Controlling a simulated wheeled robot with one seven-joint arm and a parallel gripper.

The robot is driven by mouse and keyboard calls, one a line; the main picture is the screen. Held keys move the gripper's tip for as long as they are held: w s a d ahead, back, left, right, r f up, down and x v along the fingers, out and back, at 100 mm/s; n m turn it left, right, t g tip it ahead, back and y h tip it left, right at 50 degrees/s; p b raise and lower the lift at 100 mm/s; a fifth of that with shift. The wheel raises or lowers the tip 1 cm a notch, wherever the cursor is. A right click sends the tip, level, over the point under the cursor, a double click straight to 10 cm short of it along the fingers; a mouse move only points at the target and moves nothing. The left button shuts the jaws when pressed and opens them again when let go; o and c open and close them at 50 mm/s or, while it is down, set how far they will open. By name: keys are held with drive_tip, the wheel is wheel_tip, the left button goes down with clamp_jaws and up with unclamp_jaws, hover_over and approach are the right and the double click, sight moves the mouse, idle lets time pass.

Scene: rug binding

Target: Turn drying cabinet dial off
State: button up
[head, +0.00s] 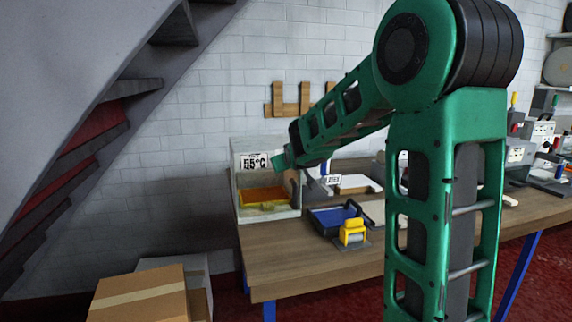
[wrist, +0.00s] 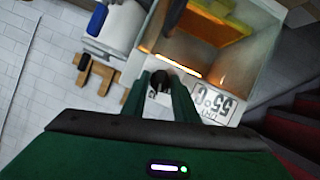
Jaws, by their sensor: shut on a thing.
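The drying cabinet (head: 236,197) is a pale open-fronted box at the left end of the workbench, with orange and yellow material inside and a 55°C label (head: 255,161) on its top panel. In the wrist view the cabinet (wrist: 258,92) shows at upper right, its inside glowing orange. The black dial (wrist: 160,84) is on the panel beside the label. My gripper (wrist: 166,86) is shut on the dial, one green finger on each side. In the head view my gripper (head: 281,160) is at the panel's right side and hides the dial. The dial's pointer cannot be made out.
A blue tray (head: 335,217) and a yellow tool (head: 353,231) are on the bench (head: 290,254) right of the cabinet. A wooden wall rack (head: 290,106) hangs behind. Cardboard boxes (head: 140,296) stand on the floor at lower left, below the stairs (head: 85,140).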

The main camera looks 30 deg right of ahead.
drive_tip(key=n+h, duration=0.1)
drive_tip(key=n, duration=0.1)
drive_tip(key=n+h, duration=0.2)
drive_tip(key=n, duration=0.1)
drive_tip(key=f+n+h, duration=0.1)
drive_tip(key=n, duration=0.1)
drive_tip(key=shift+a+n, duration=0.3)
drive_tip(key=shift+a, duration=0.05)
idle(0.7)
drive_tip(key=o, duration=0.7)
drive_tip(key=shift+w, duration=0.1)
drive_tip(key=shift+r+t+h, duration=0.1)
drive_tip(key=shift+t+h, duration=0.2)
drive_tip(key=v, duration=1)
drive_tip(key=shift+s+a, duration=0.25)
drive_tip(key=shift+s, duration=0.05)
